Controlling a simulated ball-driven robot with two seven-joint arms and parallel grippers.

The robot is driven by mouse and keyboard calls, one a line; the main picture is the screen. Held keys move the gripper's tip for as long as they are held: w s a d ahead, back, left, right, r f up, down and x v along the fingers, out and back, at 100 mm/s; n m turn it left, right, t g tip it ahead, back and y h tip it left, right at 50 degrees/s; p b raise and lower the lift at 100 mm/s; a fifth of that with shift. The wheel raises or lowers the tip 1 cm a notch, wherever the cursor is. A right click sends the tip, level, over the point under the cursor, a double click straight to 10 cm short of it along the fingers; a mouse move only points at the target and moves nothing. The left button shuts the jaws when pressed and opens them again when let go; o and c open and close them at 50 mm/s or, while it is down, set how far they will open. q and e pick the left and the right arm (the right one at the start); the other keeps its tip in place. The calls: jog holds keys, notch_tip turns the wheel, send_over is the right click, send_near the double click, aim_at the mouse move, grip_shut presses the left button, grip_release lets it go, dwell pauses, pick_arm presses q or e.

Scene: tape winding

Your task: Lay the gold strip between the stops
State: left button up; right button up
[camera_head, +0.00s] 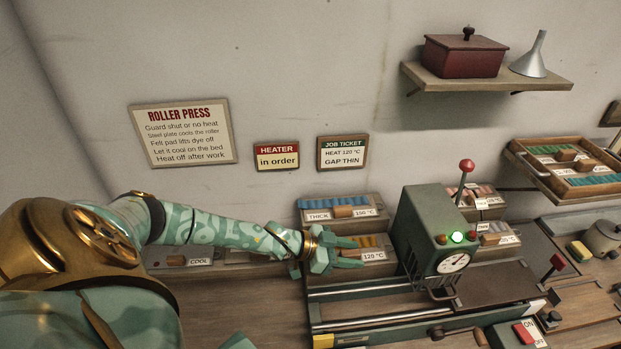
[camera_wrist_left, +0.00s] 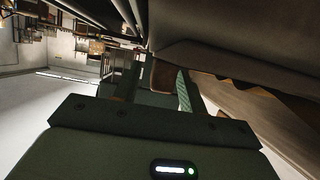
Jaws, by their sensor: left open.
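Gold-orange strips (camera_head: 371,241) show in the tray labelled 120 °C (camera_head: 373,257), left of the green roller press (camera_head: 425,225). My left gripper (camera_head: 352,254) reaches in from the left, open, with its fingers at the front of that tray beside its wooden handle. In the left wrist view the open fingers (camera_wrist_left: 160,88) stand at either side of a brown piece, probably the handle; I cannot tell whether they touch it. No strip is seen between them. The press bed (camera_head: 385,308) has metal rails; I cannot make out the stops clearly. My right gripper is not in view.
A blue-strip tray marked THICK (camera_head: 340,207) stands behind. The press has a red-knobbed lever (camera_head: 466,166) and a lit green lamp. A red switch (camera_head: 524,333) is at the front right. A wooden tray of green strips (camera_head: 570,165) is at the far right.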

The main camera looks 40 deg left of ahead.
pick_arm(q)
jog(key=shift+o, duration=0.9)
jog(key=p+v, duration=0.2)
jog(key=v, duration=1.3)
jog(key=shift+s+r, duration=0.3)
jog(key=shift+r, duration=0.05)
jog(key=o, duration=0.5)
jog(key=shift+s+a+r, duration=0.15)
jog(key=shift+a, duration=0.1)
jog(key=shift+c, duration=0.2)
jog(key=w+d+r+n+t+y+p, duration=0.15)
jog(key=w+d+r+n, duration=0.3)
jog(key=w+r, duration=0.6)
jog(key=w+d+r+n+t+y+p, duration=0.15)
jog(key=w+d+r+n, duration=0.4)
jog(key=w, duration=0.75)
jog(key=n+g+y+b, duration=0.3)
jog(key=n+g+y, duration=0.4)
jog(key=g, duration=0.6)
send_over(350, 250)
jog(key=shift+n+h, duration=0.4)
jog(key=shift+h, duration=0.2)
notch_tip(350, 250, down, 17)
jog(key=shift+s+r, duration=0.1)
notch_tip(350, 250, down, 5)
jog(key=b, duration=0.2)
jog(key=shift+f+b, duration=0.25)
jog(key=shift+b, duration=0.15)
jog(key=shift+r, duration=0.15)
jog(key=shift+c, duration=0.3)
